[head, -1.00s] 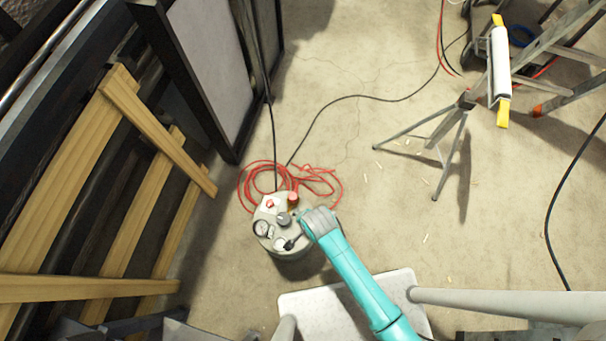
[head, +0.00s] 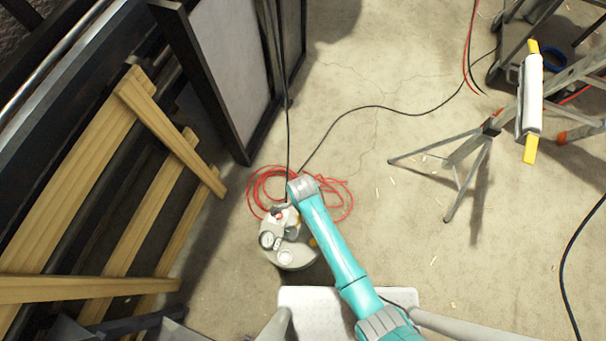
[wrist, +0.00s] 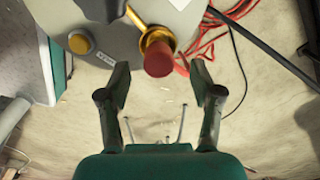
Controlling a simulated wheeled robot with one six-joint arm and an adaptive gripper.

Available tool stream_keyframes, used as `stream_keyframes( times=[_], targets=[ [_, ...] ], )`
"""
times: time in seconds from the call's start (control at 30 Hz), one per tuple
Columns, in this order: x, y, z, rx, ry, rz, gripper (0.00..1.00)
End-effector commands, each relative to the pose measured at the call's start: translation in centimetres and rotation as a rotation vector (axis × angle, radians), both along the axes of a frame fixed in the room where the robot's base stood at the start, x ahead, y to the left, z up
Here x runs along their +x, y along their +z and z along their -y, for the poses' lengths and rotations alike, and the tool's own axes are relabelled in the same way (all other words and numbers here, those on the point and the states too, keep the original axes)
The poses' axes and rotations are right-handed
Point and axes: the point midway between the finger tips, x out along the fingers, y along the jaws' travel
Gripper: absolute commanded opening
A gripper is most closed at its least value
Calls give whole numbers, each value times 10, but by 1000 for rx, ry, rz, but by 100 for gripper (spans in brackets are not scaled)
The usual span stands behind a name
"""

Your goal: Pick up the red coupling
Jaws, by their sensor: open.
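The red coupling (wrist: 158,60) is a small red cylinder on the end of a brass fitting (wrist: 154,38) that projects from a grey tank-like unit (wrist: 115,40). In the wrist view my gripper (wrist: 160,82) is open, with one finger on each side of the coupling's end and a visible gap to both. Whether the coupling is at fingertip depth I cannot tell. In the head view the unit (head: 290,258) stands on the floor, and my arm hides the coupling.
A yellow button (wrist: 80,43) sits left of the fitting. A red hose (head: 262,183) lies coiled behind the unit. A black cable (head: 350,113) crosses the floor. Wooden laths (head: 150,200) stand left, and a metal stand (head: 470,150) stands right. The floor between is mostly clear.

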Motion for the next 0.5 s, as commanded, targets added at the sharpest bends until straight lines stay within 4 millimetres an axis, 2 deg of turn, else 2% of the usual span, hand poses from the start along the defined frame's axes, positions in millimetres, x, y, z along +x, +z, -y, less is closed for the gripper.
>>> stream_keyframes(
  times=[0.3,0.5],
  targets=[
    [-1,-38,0,0,0,-1,65],
    [-1,-51,0,0,0,0,65]
  ],
)
